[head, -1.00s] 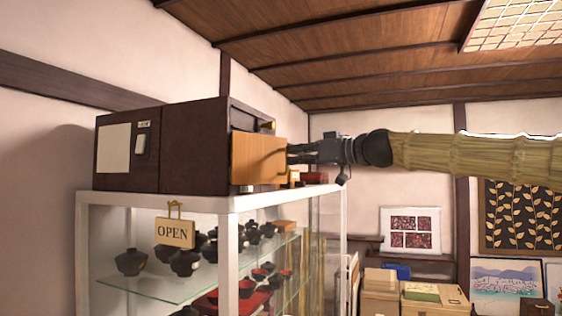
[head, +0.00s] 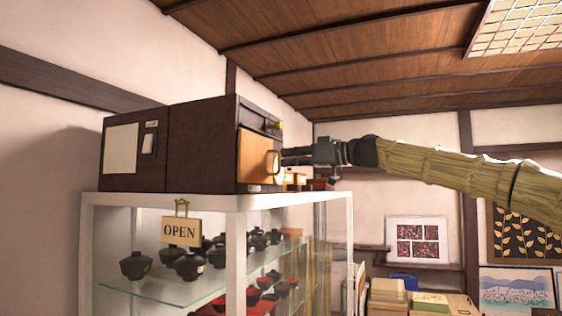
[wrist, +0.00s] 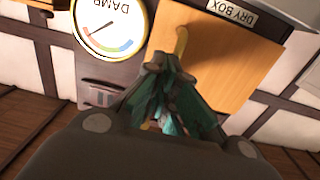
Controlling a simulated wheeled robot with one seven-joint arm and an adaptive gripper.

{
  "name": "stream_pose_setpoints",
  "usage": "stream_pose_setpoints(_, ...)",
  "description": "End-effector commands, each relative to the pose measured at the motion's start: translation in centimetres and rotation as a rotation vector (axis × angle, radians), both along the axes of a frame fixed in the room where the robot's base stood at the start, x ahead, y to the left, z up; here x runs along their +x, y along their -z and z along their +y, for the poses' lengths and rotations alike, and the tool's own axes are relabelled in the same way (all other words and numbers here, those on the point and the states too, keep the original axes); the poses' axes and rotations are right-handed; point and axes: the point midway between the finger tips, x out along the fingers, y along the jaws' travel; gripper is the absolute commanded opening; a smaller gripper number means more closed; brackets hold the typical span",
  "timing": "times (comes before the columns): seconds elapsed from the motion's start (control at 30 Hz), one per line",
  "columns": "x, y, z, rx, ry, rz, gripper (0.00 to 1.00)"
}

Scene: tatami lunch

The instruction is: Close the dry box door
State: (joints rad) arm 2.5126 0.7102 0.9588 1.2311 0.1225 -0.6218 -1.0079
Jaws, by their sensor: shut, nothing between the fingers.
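The dry box (head: 205,150) is a dark brown cabinet on top of a white-framed glass case. Its light wooden door (head: 252,153) sits in or close against the front face, with a brass handle (head: 275,162). I cannot tell whether a small gap is left at its edge. My gripper (head: 285,157) is shut and empty, with its fingertips at the door by the handle. The wrist view shows the door (wrist: 222,60), its handle (wrist: 181,40), and my gripper's fingertips (wrist: 168,66) just below the handle; whether they touch is unclear.
A DAMP dial (wrist: 110,28) and a DRY BOX label (wrist: 232,13) are beside the door. The glass case (head: 232,255) holds several black bowls (head: 190,266), with an OPEN sign (head: 182,231) hanging on it. Wooden boxes (head: 390,296) stand low at the right.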

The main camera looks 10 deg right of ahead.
Motion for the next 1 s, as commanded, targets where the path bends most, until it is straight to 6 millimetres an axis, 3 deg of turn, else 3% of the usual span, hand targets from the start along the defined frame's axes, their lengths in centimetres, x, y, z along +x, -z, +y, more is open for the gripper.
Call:
stream_pose_setpoints(0.57,-0.1,0.0,-0.5,0.001,0.004,0.001,0.0)
stream_pose_setpoints(0.77,-0.6,0.0,-2.4,0.003,0.002,0.0,0.0)
stream_pose_setpoints(1.0,-2.2,0.2,-6.4,0.002,0.002,-0.003,0.0)
